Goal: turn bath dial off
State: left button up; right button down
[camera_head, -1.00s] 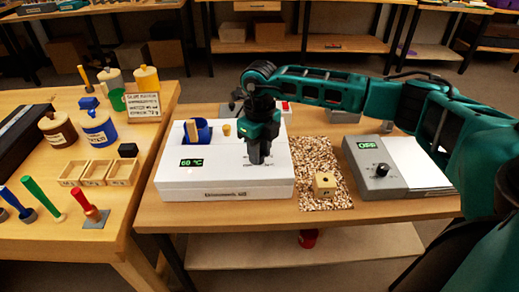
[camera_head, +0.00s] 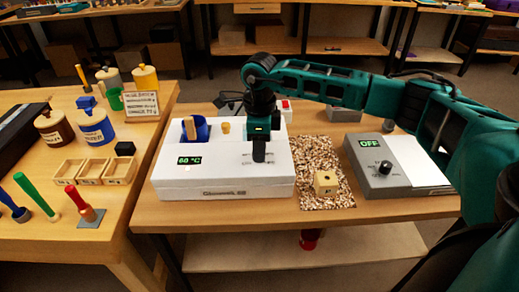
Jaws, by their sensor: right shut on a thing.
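The bath is a white box (camera_head: 215,178) on the middle table, with a green display (camera_head: 189,160) that reads 60 °C. My right gripper (camera_head: 259,157) points down at the right part of the box's top. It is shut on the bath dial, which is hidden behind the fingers. Small markings show on the top on both sides of the fingers. My left gripper is not in view.
Jars and trays fill the left table.

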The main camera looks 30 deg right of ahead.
jog(key=n+b, duration=0.1)
jog(key=n, duration=0.3)
jog(key=shift+w+n, duration=0.1)
jog(key=shift+n, duration=0.2)
jog(key=n+b, duration=0.1)
jog(key=n, duration=0.2)
jog(key=shift+n, duration=0.4)
jog(key=n+b, duration=0.1)
jog(key=n, duration=0.2)
jog(key=shift+w+n, duration=0.1)
jog(key=shift+n, duration=0.2)
jog(key=shift+n+b, duration=0.3)
jog(key=shift+n, duration=1.6)
jog(key=shift+r+n, duration=0.1)
jog(key=shift+n, duration=0.2)
jog(key=c, duration=0.8)
grip_release()
